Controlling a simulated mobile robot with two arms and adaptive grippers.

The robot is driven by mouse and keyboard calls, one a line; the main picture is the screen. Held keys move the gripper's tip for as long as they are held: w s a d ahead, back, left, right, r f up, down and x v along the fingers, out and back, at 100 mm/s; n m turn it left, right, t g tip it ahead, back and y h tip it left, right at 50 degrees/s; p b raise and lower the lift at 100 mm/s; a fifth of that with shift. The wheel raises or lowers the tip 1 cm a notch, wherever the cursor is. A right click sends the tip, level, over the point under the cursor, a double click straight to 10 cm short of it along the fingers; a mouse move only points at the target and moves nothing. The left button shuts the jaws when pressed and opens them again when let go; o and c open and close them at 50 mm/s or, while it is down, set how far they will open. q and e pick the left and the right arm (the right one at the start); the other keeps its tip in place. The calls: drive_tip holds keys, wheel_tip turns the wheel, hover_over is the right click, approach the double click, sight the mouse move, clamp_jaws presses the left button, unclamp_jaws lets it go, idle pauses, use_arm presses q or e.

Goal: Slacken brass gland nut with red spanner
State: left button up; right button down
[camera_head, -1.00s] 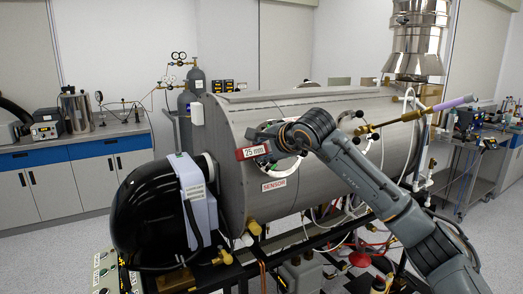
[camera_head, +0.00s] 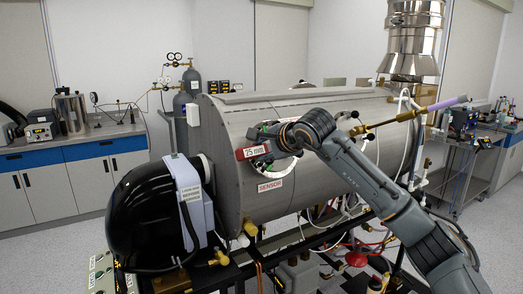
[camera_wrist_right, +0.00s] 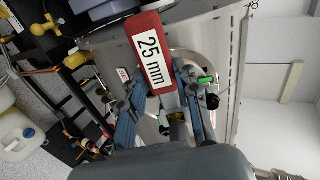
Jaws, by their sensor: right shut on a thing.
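The red spanner (camera_head: 254,152), with a white "25 mm" label, is at the front side of the steel chamber (camera_head: 330,115). My right gripper (camera_head: 268,137) is shut on it. In the right wrist view the spanner's labelled part (camera_wrist_right: 150,50) sticks out beyond the fingers of my right gripper (camera_wrist_right: 165,92), over a round port. I cannot make out the brass gland nut for sure; the gripper and wrist cover the port's middle. Whether the spanner's jaw is on a nut cannot be told. My left gripper is not in view.
A white "SENSOR" label (camera_head: 270,186) is below the port. A black domed unit (camera_head: 145,215) sits at the chamber's left end. A brass rod with a purple sleeve (camera_head: 447,103) sticks out at the right. Pipes and hoses crowd the frame below.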

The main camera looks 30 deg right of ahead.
drive_tip(key=shift+w+d+r, duration=0.1)
drive_tip(key=shift+d, duration=0.55)
idle(0.3)
idle(0.4)
drive_tip(key=f+n, duration=0.1)
drive_tip(key=n, duration=0.1)
drive_tip(key=shift+s+d+f+n+b, duration=0.1)
drive_tip(key=shift+s+f+n+b, duration=0.2)
drive_tip(key=shift+s+f, duration=0.1)
